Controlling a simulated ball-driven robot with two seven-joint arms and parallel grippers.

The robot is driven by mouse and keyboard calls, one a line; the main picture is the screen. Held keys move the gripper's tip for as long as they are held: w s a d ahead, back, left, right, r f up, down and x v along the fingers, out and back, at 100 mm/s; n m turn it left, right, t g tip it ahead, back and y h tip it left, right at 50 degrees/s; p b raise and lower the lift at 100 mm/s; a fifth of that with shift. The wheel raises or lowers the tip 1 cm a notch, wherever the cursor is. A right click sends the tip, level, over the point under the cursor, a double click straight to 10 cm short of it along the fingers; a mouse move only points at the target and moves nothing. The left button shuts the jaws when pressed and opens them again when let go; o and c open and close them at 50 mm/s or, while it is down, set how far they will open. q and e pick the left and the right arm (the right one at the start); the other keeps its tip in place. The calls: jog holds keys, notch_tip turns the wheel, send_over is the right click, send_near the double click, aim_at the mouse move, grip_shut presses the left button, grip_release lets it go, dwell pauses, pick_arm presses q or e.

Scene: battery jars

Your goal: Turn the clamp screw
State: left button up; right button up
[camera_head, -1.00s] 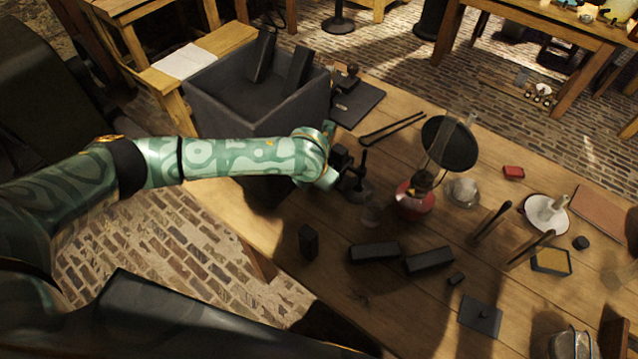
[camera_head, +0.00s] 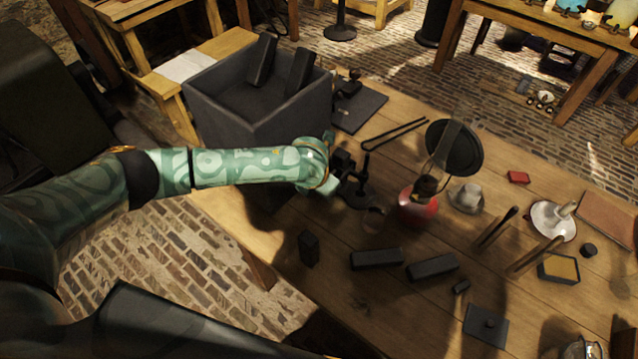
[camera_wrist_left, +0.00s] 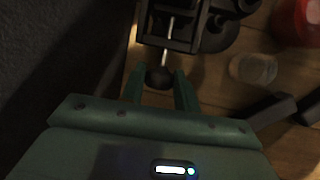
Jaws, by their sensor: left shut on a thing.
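The clamp (camera_wrist_left: 178,22) is a dark metal piece at the top of the left wrist view, at the table's edge. Its clamp screw (camera_wrist_left: 168,32) shows as a thin bright rod ending in a dark round knob (camera_wrist_left: 160,77). My left gripper (camera_wrist_left: 160,88) has one finger on each side of this knob and is shut on it. In the head view my left gripper (camera_head: 330,184) is beside the dark clamp stand (camera_head: 358,190), and my wrist hides the screw. My right gripper is in neither view.
A grey bin (camera_head: 250,115) stands just behind my left forearm. A red lamp (camera_head: 416,205) and a small glass (camera_wrist_left: 253,69) stand right of the clamp. Dark blocks (camera_head: 377,258) lie in front. Black tongs (camera_head: 393,134) lie behind.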

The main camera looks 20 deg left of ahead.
pick_arm(q)
jog(key=shift+a+h, duration=0.15)
jog(key=shift+h, duration=0.25)
jog(key=shift+n+g+h, duration=0.3)
jog(key=shift+g+h, duration=0.1)
jog(key=shift+h, duration=0.3)
jog(key=o, duration=1)
jog(key=shift+r, duration=0.1)
jog(key=p+v, duration=0.5)
jog(key=v, duration=1.1)
